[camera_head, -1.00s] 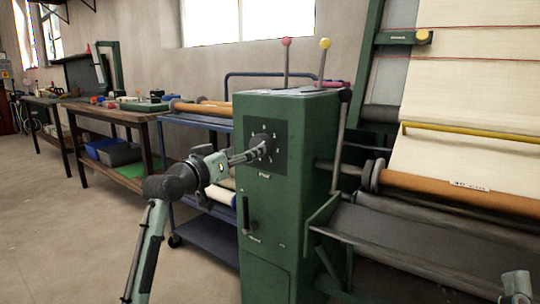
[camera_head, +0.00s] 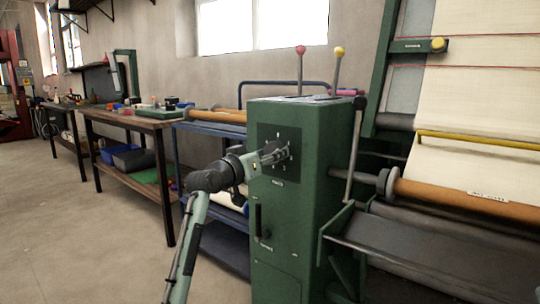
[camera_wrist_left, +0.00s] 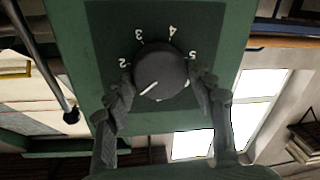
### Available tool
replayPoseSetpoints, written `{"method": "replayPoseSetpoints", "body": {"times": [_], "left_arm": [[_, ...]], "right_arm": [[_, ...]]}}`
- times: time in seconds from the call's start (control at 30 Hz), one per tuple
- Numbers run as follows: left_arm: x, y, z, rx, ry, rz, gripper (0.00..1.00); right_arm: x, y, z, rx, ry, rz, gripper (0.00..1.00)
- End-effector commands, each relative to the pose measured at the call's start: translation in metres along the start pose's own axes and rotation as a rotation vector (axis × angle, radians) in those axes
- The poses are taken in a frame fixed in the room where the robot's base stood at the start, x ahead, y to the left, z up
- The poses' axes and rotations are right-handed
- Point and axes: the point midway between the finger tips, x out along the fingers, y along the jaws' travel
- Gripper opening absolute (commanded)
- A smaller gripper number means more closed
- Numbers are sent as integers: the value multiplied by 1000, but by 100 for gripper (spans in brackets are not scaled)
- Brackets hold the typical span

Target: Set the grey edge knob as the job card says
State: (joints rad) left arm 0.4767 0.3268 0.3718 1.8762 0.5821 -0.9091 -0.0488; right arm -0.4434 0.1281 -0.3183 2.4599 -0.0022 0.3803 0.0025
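The knob (camera_wrist_left: 160,72) is dark and round, on a dark plate with numbers 2 to 5 visible, upside down in the left wrist view. Its white pointer line aims to the lower left, below the 2. The plate (camera_head: 268,134) is on the front of a green machine cabinet (camera_head: 282,225). My left gripper (camera_head: 278,152) is at the plate. Its fingers (camera_wrist_left: 160,78) are spread, one on each side of the knob; whether they touch it is unclear. They may hide other marks. My right gripper is out of view. I cannot identify a job card.
Red-tipped (camera_head: 300,50) and yellow-tipped (camera_head: 339,52) levers rise from the cabinet top. A cloth roller (camera_head: 450,194) is at right. A blue cart (camera_head: 222,245) and a wooden workbench (camera_head: 130,120) are to the left. The floor at left is open.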

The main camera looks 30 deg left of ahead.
Motion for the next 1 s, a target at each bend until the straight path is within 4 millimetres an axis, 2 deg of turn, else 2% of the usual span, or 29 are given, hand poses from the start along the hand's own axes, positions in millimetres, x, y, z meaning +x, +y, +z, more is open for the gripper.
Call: {"method": "replayPoseSetpoints", "body": {"times": [0.03,0.17,0.57,0.87,1.0], "left_arm": [[0,0,0,0,0,1,41],[0,0,0,0,0,1,25],[0,0,1,86,7,3,25],[0,1,2,323,29,9,25],[0,1,2,455,41,13,25]], "right_arm": [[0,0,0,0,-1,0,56],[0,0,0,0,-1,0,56],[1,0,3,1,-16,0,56],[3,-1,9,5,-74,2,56],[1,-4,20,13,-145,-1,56]]}}
